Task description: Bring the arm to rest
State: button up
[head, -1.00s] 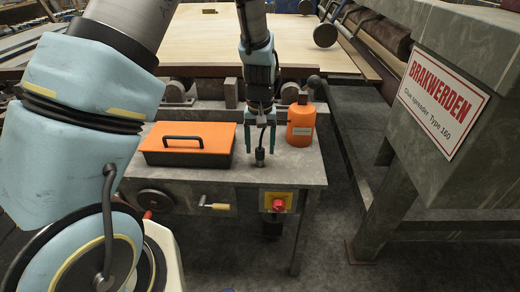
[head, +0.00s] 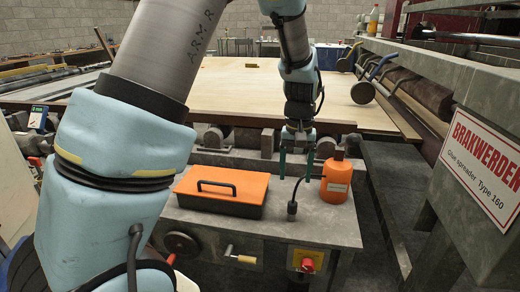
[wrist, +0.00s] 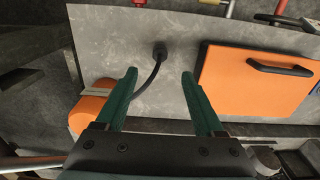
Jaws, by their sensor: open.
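My gripper (head: 297,165) hangs above the back of a small grey metal bench (head: 335,226) in the head view. Its two green fingers are apart and empty, and the wrist view shows a clear gap between them (wrist: 160,98). A black plug-like piece with a cable (head: 292,208) stands on the bench top, apart from the fingers. In the wrist view the piece (wrist: 160,50) shows beyond the fingertips, with its cable curving down between the fingers.
An orange box with a black handle (head: 232,190) lies left on the bench. An orange bottle (head: 336,180) stands close to the right of my gripper. Behind is a wide wooden panel (head: 230,85). A grey glue spreader (head: 460,100) stands at the right.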

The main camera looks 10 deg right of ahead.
jog(key=s+a+r+n+p, duration=0.1)
jog(key=s+a+r+n, duration=0.1)
jog(key=a, duration=1.3)
jog(key=s+a+r+n+t+p, duration=0.1)
jog(key=a+r, duration=0.3)
jog(key=a, duration=1.1)
jog(key=shift+s+r+n+t+p, duration=0.2)
jog(key=shift+s+n+t+p, duration=0.1)
jog(key=shift+s+n+p, duration=0.1)
jog(key=shift+a, duration=0.1)
